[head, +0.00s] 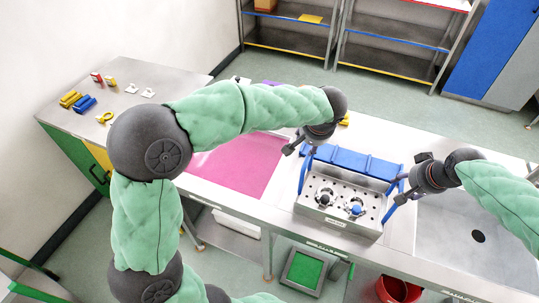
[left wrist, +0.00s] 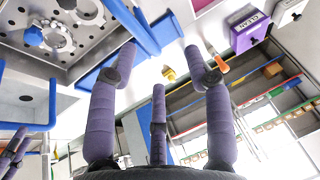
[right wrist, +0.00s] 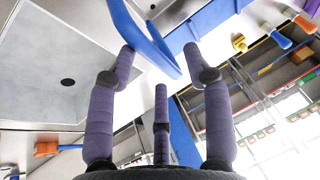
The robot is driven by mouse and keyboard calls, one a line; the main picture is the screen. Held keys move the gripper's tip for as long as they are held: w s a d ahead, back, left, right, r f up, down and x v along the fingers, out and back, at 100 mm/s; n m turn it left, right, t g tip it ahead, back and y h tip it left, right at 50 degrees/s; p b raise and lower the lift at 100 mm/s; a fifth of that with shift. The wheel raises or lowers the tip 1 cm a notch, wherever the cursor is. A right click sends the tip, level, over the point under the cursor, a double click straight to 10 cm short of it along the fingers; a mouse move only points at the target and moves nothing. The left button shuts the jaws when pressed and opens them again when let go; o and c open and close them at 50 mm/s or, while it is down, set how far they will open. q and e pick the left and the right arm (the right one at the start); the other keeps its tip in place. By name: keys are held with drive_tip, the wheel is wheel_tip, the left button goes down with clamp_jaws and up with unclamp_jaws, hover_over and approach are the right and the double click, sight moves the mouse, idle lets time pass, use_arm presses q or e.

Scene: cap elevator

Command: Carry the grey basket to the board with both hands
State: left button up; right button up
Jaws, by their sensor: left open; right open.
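The grey basket (head: 336,226) is a metal box with a perforated top and two blue side handles. It stands on the counter in the head view, with two silver fittings in it, one blue-topped. My left gripper (head: 297,146) is open by the basket's left handle (head: 304,172). In the left wrist view this blue bar (left wrist: 137,28) runs between the spread fingers. My right gripper (head: 402,188) is open at the right handle; in the right wrist view that handle (right wrist: 148,42) lies between the fingers. The pink board (head: 238,168) lies flat left of the basket.
A blue bin row (head: 350,162) stands right behind the basket. A sink (head: 475,225) is at the right. Small coloured parts lie on the left side table (head: 125,80). A red bucket (head: 398,289) stands below the counter. The pink board is bare where visible.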

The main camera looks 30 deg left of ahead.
use_arm(q)
drive_tip(key=shift+s+a+r, duration=0.25)
drive_tip(key=shift+a+r, duration=0.35)
drive_tip(key=shift+a, duration=0.1)
use_arm(e)
drive_tip(key=shift+r, duration=0.25)
drive_tip(key=shift+r, duration=0.1)
use_arm(q)
wheel_tip(320, 180, up, 4)
drive_tip(key=p, duration=0.4)
drive_tip(key=shift+f, duration=0.2)
use_arm(e)
drive_tip(key=v, duration=0.7)
use_arm(q)
drive_tip(key=shift+r+p, duration=0.7)
use_arm(e)
drive_tip(key=shift+s+d+r, duration=0.2)
drive_tip(key=shift+d+r, duration=0.25)
drive_tip(key=shift+d, duration=0.3)
drive_tip(key=shift+s+d+r, duration=0.15)
drive_tip(key=shift+d+r, duration=0.25)
drive_tip(key=shift+d, duration=0.4)
drive_tip(key=shift+s+d+r, duration=0.2)
drive_tip(key=shift+d+r, duration=0.25)
drive_tip(key=shift+d, duration=0.3)
